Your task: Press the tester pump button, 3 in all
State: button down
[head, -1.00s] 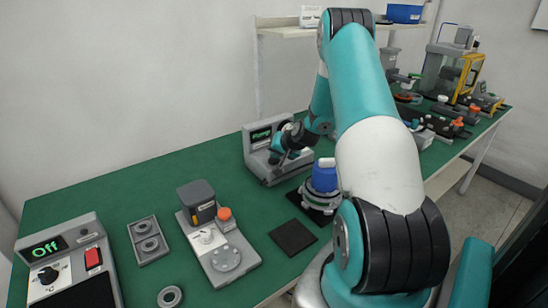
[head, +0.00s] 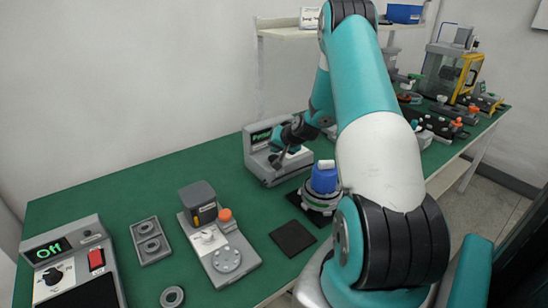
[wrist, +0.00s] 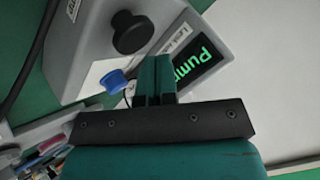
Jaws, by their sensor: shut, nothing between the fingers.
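The leak tester (head: 252,158) is a grey box at the back of the green table. Its lit green display reads "Pump" in the wrist view (wrist: 197,62). A black knob (wrist: 132,32) and a blue cap-like part (wrist: 113,82) also show on the tester there. My gripper (wrist: 155,65) is shut and empty, its teal fingertips right in front of the tester's face, close to the display. In the head view my gripper (head: 281,160) is at the tester's front. The pump button cannot be made out; the fingers may hide it. Contact cannot be told.
A blue-topped round assembly (head: 324,180) stands just right of the tester, near my arm. A black square pad (head: 293,238), a grey fixture with an orange knob (head: 225,214) and a station reading "Off" (head: 47,249) lie nearer. The green table left of the tester is clear.

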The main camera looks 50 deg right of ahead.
aim_at(276, 157)
jog(key=shift+r+p, duration=1.6)
jog(key=shift+r, duration=0.9)
dwell(0.7)
